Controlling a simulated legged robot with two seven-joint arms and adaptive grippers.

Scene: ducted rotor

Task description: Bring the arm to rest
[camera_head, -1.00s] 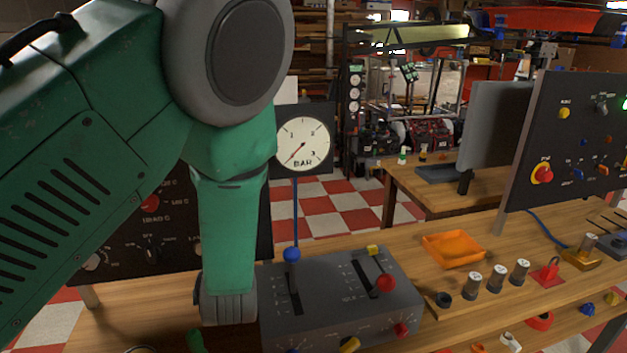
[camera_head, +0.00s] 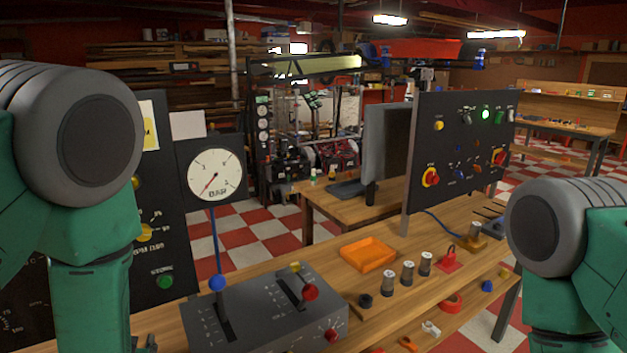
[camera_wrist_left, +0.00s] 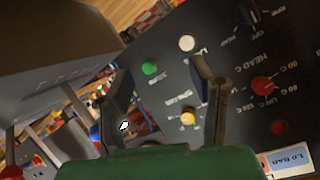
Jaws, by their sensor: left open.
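My left arm (camera_head: 85,230) comes in at the left of the head view, with its elbow joint high and its forearm hanging down. Its gripper is below the picture there. In the left wrist view my left gripper (camera_wrist_left: 165,110) has its two fingers apart with nothing between them. It is in front of the black control panel with a green button (camera_wrist_left: 149,68), a yellow knob (camera_wrist_left: 188,118) and a red knob (camera_wrist_left: 263,86). My right arm (camera_head: 565,250) shows at the right edge of the head view; its gripper is out of view.
A grey lever box (camera_head: 265,325) with a blue-knobbed lever stands on the wooden bench. A round gauge (camera_head: 215,175) is behind it. An orange tray (camera_head: 368,254) and several cylinders lie to its right. A second black panel (camera_head: 462,150) stands farther back.

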